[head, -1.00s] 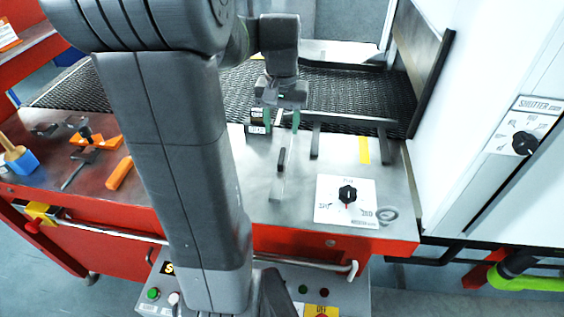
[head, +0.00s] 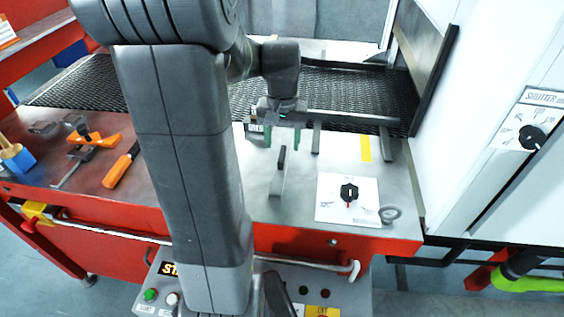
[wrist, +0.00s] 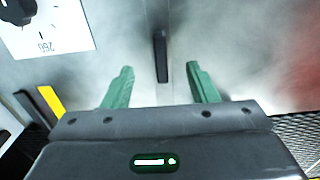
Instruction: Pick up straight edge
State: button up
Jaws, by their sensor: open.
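The straight edge appears to be the thin pale metal strip (head: 277,186) with a raised dark grip (head: 282,157), lying on the steel worktop in the head view. In the wrist view its dark grip (wrist: 161,56) lies ahead of and between the two green fingertips. My gripper (wrist: 158,73) is open and empty, its fingers apart on either side of the line of the grip. In the head view my gripper (head: 279,130) is just behind the grip, toward the belt. The wrist body hides part of its fingers there. The height gap is hard to tell.
A white dial plate (head: 334,211) is right of the strip, with a metal ring (head: 390,214) beside it. A yellow strip (head: 365,148) and dark bars (head: 316,138) are near the mesh belt (head: 355,92). Orange-handled tools (head: 118,171) lie left, beyond my arm.

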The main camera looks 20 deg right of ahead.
aim_at(282, 153)
jog(key=shift+w+f+p, duration=0.1)
jog(key=shift+f+p, duration=0.25)
jog(key=shift+f, duration=2.75)
jog(key=shift+c, duration=0.4)
grip_shut()
